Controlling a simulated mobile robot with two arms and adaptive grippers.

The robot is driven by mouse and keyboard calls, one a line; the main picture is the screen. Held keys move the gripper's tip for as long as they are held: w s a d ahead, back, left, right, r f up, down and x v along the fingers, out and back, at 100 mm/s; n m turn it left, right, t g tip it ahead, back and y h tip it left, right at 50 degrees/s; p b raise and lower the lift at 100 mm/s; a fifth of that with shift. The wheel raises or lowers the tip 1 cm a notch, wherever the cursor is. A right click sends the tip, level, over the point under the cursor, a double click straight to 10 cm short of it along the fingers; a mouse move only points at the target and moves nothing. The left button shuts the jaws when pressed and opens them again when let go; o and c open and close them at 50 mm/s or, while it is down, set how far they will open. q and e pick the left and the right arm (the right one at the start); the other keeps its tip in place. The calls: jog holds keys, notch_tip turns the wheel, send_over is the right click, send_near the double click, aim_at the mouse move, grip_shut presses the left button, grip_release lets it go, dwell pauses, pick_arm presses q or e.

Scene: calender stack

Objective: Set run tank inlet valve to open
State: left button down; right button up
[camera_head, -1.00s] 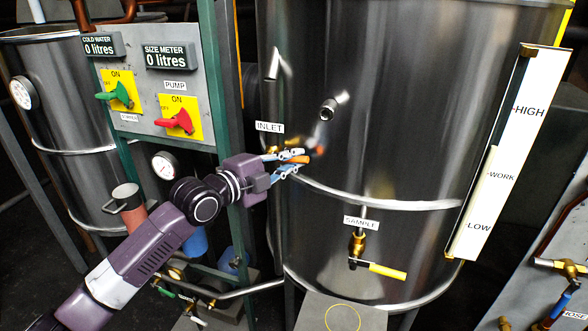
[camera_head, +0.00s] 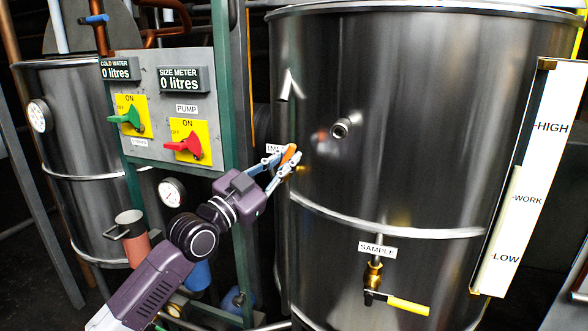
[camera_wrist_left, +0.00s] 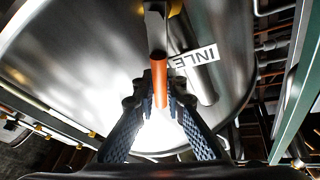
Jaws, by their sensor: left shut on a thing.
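The run tank (camera_head: 420,150) is a large steel vessel in the middle and right of the head view. Its inlet valve has an orange handle (camera_head: 291,154), by the INLET label (camera_head: 273,149), which my gripper partly covers. My left gripper (camera_head: 286,160) is shut on this handle, its fingers pointing up and right. The valve body is mostly hidden in the head view. My right gripper is not in view.
A panel with a green switch (camera_head: 127,117) and a red switch (camera_head: 187,147) stands left of my gripper, on a green post (camera_head: 244,240). A sample valve with a yellow handle (camera_head: 408,305) sits lower on the tank. A level scale (camera_head: 527,185) is at the right.

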pick_arm(q)
jog(key=n, duration=0.1)
jog(key=a+n+t, duration=0.1)
jog(key=n, duration=0.1)
jog(key=shift+w+a+r+y+p, duration=0.25)
jog(key=shift+y+p, duration=0.05)
jog(key=shift+y, duration=0.1)
jog(key=shift+w+a+n+t+y+p, duration=0.2)
jog(key=shift+a+n+t, duration=0.25)
jog(key=shift+n, duration=0.5)
jog(key=shift+w+a+n+t+y+p, duration=0.15)
jog(key=shift+a+n+t+y, duration=0.25)
jog(key=shift+n, duration=0.55)
jog(key=shift+s, duration=0.1)
jog(key=c, duration=2)
grip_release()
jog(key=shift+o, duration=0.2)
jog(key=shift+s, duration=0.1)
jog(key=v, duration=1.1)
jog(key=shift+s+a+f, duration=0.15)
jog(key=shift+s+f, duration=0.1)
jog(key=shift+s, duration=0.05)
